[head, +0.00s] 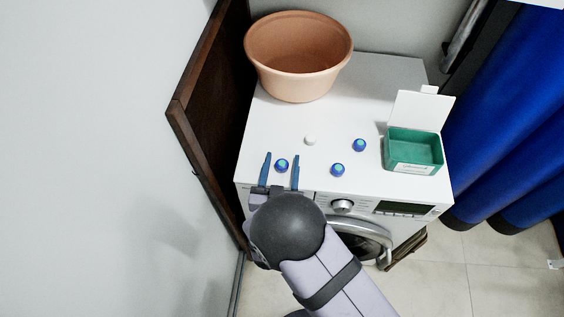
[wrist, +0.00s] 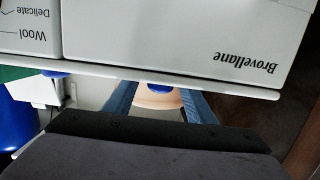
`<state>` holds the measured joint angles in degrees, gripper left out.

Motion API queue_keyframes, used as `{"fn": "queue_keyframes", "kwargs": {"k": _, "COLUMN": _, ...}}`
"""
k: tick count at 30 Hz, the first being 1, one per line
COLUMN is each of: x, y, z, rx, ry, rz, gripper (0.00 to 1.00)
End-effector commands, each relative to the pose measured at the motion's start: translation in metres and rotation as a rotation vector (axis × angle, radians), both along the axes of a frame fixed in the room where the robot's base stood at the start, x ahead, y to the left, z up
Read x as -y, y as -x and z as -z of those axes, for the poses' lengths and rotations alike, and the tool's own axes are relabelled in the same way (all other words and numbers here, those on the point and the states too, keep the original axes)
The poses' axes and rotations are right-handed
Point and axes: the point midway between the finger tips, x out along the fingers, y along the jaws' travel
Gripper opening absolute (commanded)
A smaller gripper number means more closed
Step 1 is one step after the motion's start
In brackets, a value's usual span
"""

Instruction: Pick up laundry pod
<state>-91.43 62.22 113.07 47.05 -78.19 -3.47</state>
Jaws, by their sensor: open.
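Three round blue laundry pods with lighter blue-green tops lie on the white washing machine top (head: 385,75). One pod (head: 282,165) is near the front left edge, one pod (head: 338,169) is to its right, and one pod (head: 359,145) is further back. My gripper (head: 282,155) is open, with its blue fingers on either side of the front left pod. In the wrist view, my gripper (wrist: 157,92) has a blue pod (wrist: 160,88) between its fingers, partly hidden by the machine's edge. I cannot tell whether the fingers touch it.
A small white round object (head: 310,140) lies behind the pods. An open green box (head: 413,167) with a white lid stands at the right. A large peach basin (head: 298,85) stands at the back left. A brown wooden panel (head: 205,100) borders the left side.

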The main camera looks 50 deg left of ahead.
Motion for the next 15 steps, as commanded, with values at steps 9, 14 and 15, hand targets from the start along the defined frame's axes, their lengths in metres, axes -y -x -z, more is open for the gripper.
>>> {"fn": "queue_keyframes", "kwargs": {"k": 9, "x": 0.0001, "y": 0.0003, "z": 0.0004, "rx": 0.0, "ry": 0.0, "rz": 0.0, "gripper": 0.17}}
{"fn": "queue_keyframes", "kwargs": {"k": 14, "x": 0.0001, "y": 0.0004, "z": 0.0002, "rx": 0.0, "ry": 0.0, "rz": 0.0, "gripper": 0.07}}
{"fn": "queue_keyframes", "kwargs": {"k": 15, "x": 0.0002, "y": 0.0003, "z": 0.0002, "rx": 0.0, "ry": 0.0, "rz": 0.0, "gripper": 0.07}}
